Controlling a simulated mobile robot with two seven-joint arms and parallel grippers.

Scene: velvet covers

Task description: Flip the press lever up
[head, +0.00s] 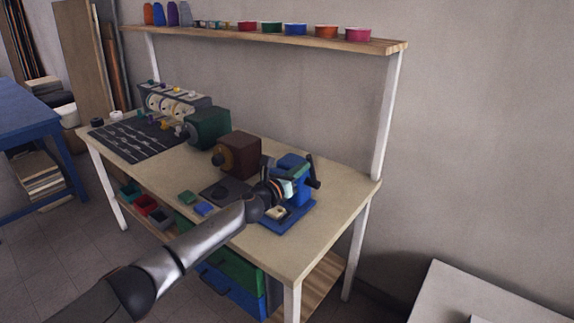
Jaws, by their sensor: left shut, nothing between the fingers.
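The blue press (297,205) stands near the right end of the workbench, on a flat blue base. Its dark lever (314,171) is on the right side of the press, with its upper end pointing up and slightly left. My left arm comes in from the lower left. My left gripper (288,186) is in front of the press's upper body and hides part of it. It is shut with nothing in it and appears left of the lever. I cannot tell whether it touches the press. My right gripper is out of view.
A brown machine (237,155) and a green machine (208,128) stand left of the press on the workbench (339,198). A shelf (290,38) with colored bowls runs above. The bench's right end is clear.

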